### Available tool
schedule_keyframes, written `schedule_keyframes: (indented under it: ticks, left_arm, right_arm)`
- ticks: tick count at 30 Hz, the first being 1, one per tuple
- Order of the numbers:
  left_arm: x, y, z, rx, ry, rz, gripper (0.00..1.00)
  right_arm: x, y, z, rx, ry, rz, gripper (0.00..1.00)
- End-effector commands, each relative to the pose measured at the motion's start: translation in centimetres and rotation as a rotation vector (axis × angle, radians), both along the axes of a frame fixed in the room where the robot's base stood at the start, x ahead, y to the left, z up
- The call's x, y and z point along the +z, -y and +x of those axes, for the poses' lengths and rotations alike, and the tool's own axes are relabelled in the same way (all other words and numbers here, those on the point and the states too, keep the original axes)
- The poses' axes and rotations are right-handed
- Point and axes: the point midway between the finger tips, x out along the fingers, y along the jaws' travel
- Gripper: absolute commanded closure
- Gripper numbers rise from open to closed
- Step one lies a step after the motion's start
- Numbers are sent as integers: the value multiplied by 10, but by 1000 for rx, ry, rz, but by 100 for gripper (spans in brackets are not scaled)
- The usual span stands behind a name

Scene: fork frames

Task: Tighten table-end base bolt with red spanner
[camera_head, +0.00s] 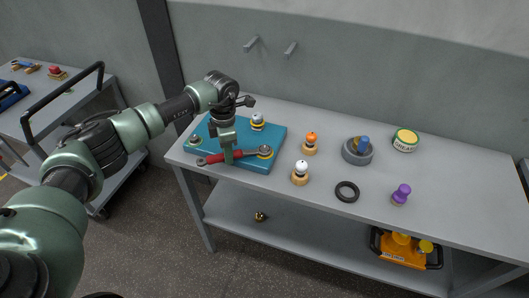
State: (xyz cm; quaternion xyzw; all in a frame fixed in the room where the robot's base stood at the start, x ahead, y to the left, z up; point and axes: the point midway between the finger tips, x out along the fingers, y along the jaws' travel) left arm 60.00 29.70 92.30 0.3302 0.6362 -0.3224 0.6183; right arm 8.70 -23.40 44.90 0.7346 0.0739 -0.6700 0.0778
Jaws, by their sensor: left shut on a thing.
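My left gripper (228,160) is shut on the red spanner (214,158) above the teal base plate (268,134) at the table's left end. The spanner lies roughly level, its red handle to the left and its metal head to the right. The head is at the brass-ringed base bolt (265,151) near the plate's front right corner. I cannot tell whether it fully seats on the bolt. Another bolt-like fitting (195,141) sits at the plate's left, and a white-topped one (257,121) at its back. My right gripper is not in view.
On the grey table (440,207) stand orange (311,140), white (300,168) and purple (401,194) knobs, a black ring (347,192), a grey round holder (357,151) and a grease tin (405,140). A yellow case (402,248) sits on the lower shelf. A cart (70,95) stands left.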

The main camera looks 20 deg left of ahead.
Motion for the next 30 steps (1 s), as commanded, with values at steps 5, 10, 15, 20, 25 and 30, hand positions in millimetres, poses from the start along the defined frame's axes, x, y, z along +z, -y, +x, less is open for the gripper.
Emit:
schedule_keyframes:
  ticks: [5,10,15,20,25,30]
  left_arm:
    - [1,-4,7,-61,3,0,100]
    - [1,-8,13,-119,4,0,100]
    - [1,-8,14,-132,3,0,100]
    - [1,-6,10,-97,4,-1,100]
    - [1,-3,6,-53,4,-1,100]
    - [1,-2,3,-26,2,-1,91]
  right_arm:
    - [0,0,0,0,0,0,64]
    - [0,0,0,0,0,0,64]
    - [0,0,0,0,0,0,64]
    - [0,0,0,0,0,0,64]
    - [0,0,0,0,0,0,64]
    - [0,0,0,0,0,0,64]
